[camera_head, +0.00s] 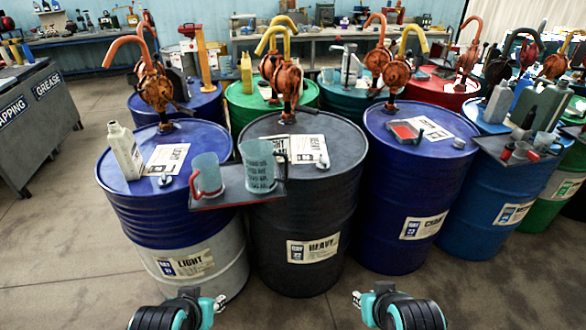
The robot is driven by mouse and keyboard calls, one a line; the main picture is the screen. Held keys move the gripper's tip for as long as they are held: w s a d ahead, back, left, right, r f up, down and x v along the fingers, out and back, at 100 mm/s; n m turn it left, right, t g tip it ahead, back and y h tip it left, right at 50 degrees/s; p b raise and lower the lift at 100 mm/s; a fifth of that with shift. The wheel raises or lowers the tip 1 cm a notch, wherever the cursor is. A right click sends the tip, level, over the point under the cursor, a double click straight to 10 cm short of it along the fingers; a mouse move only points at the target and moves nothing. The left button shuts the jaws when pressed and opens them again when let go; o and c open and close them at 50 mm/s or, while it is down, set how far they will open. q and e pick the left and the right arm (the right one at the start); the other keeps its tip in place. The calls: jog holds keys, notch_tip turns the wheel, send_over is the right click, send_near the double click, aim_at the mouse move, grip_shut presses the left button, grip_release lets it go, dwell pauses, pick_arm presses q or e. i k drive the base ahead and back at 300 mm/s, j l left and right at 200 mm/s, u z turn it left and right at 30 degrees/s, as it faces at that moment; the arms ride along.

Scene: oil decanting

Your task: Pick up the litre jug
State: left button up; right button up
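Two translucent blue-grey measuring jugs stand on a small dark tray (225,199) fixed at the front of the drums. The smaller jug (207,173) has a red handle on its left. The larger jug (257,166) has printed markings and a dark handle on its right; the print is too small to tell which one is the litre jug. My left gripper (212,303) is at the bottom edge, low in front of the light drum. My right gripper (364,299) is at the bottom, right of centre. Both are well apart from the jugs, and their fingers are not clear.
The blue-and-grey light drum (179,232) and black heavy drum (305,218) stand behind the tray, with orange hand pumps (288,82) on top. A white bottle (124,152) stands on the light drum. More drums crowd the right. The floor (300,312) between the grippers is clear.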

aim_at(258, 155)
jog(key=i+j+z, duration=0.15)
jog(key=j+z, duration=0.15)
jog(key=j, duration=0.2)
jog(key=i+j+z, duration=0.1)
jog(key=j+z, duration=0.25)
jog(key=j, duration=0.15)
jog(key=j+z, duration=0.3)
jog(key=j, duration=0.25)
